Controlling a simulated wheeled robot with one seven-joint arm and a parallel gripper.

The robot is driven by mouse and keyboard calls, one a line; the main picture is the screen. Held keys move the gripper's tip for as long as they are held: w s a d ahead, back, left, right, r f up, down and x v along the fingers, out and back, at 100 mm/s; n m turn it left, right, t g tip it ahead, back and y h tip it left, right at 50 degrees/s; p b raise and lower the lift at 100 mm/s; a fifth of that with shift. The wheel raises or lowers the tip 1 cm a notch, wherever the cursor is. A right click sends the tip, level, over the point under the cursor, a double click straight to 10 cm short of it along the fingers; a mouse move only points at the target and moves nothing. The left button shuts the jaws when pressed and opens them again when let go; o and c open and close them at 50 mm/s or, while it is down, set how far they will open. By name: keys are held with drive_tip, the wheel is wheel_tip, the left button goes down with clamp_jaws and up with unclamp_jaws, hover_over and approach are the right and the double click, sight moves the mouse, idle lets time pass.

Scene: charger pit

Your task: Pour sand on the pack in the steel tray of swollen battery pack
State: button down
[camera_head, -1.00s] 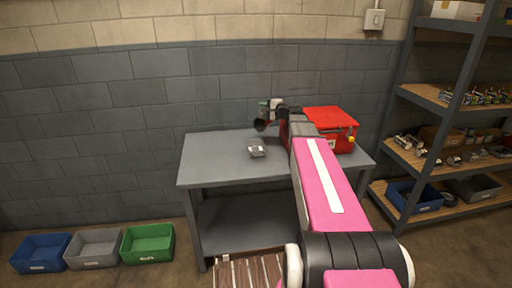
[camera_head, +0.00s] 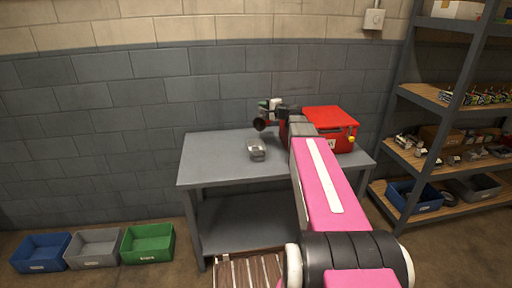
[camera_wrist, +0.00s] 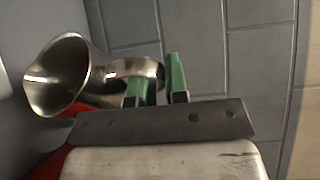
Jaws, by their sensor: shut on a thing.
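My gripper (camera_wrist: 157,84) has green-tipped fingers and is shut on a shiny metal scoop (camera_wrist: 58,76) by its band-like handle. The scoop's round mouth faces left in the wrist view. In the head view, my gripper (camera_head: 270,104) and the dark scoop mouth (camera_head: 260,125) are above the back of the grey table, behind and a little right of the small steel tray (camera_head: 256,155). The tray stands on the tabletop. What lies in it is too small to tell, and any sand in the scoop cannot be made out.
A red box (camera_head: 332,120) stands on the table (camera_head: 213,158) at the back right, partly behind my arm. The table's left part is clear. Blue, grey and green bins (camera_head: 148,244) stand on the floor at left. A loaded shelf (camera_head: 440,155) stands at right.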

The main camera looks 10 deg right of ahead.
drive_tip(key=shift+s+a+r+n+t, duration=0.15)
drive_tip(key=shift+s+a+r+n, duration=0.25)
drive_tip(key=shift+s+n, duration=0.2)
drive_tip(key=shift+s+a+r+n+t, duration=0.15)
drive_tip(key=shift+s+a+r+n, duration=0.1)
drive_tip(key=shift+s+r+n, duration=0.25)
idle(1.6)
drive_tip(key=shift+s+a+r+n+y+p, duration=0.1)
drive_tip(key=shift+s+a+n+y+p, duration=0.3)
drive_tip(key=shift+s+n, duration=0.25)
idle(2.0)
